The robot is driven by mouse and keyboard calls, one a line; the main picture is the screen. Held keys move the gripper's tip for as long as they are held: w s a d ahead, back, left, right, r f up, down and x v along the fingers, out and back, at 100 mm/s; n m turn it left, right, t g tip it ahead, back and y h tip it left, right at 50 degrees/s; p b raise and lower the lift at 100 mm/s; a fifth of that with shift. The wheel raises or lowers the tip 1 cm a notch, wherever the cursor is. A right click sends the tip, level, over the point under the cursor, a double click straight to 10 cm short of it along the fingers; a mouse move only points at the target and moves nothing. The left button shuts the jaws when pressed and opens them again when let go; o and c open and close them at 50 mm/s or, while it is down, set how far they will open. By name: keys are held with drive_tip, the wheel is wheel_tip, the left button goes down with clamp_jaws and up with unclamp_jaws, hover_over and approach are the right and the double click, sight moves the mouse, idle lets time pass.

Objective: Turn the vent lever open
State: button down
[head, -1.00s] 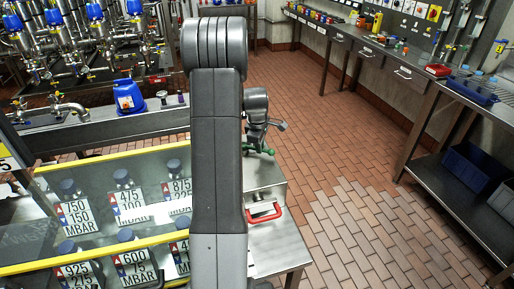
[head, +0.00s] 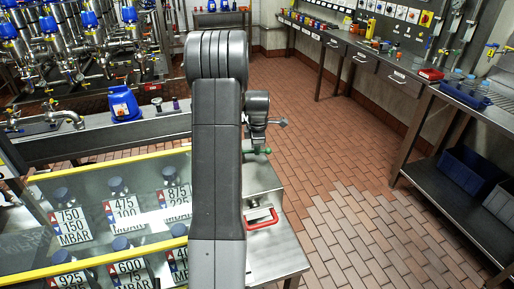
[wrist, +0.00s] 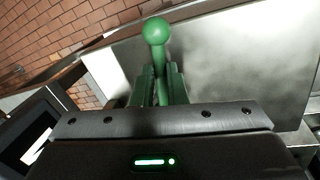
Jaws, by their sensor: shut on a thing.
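The green vent lever (wrist: 156,55) with a round ball end stands between the fingers of my gripper (wrist: 158,85) in the wrist view. My gripper is shut on its shaft, and the ball sticks out beyond the fingers. In the head view a small green piece of the lever (head: 264,151) shows just right of my arm, above a steel cabinet. My arm hides most of the lever and the gripper there.
A steel cabinet (head: 262,180) with a red handle (head: 262,218) stands right of my arm. A glass guard with yellow rails (head: 110,262) covers labelled valves at the left. A blue container (head: 124,106) stands behind. Brick floor (head: 345,190) is free at the right.

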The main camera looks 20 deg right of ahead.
drive_tip(key=c, duration=1.5)
unclamp_jaws()
drive_tip(key=shift+o, duration=0.2)
wheel_tip(320, 180, up, 14)
drive_tip(key=s+b, duration=0.1)
drive_tip(key=s, duration=0.1)
drive_tip(key=shift+s+a+f+b, duration=0.2)
drive_tip(key=shift+s+a+b, duration=0.05)
drive_tip(key=shift+s+b, duration=0.1)
drive_tip(key=w+f, duration=0.1)
drive_tip(key=f, duration=0.3)
drive_tip(key=f+p, duration=0.1)
drive_tip(key=f, duration=0.4)
drive_tip(key=w+f, duration=0.1)
drive_tip(key=f, duration=0.3)
drive_tip(key=shift+w+d+f+p, duration=0.2)
drive_tip(key=shift+w+d+p, duration=0.05)
drive_tip(key=shift+w+p, duration=0.1)
drive_tip(key=shift+f, duration=0.15)
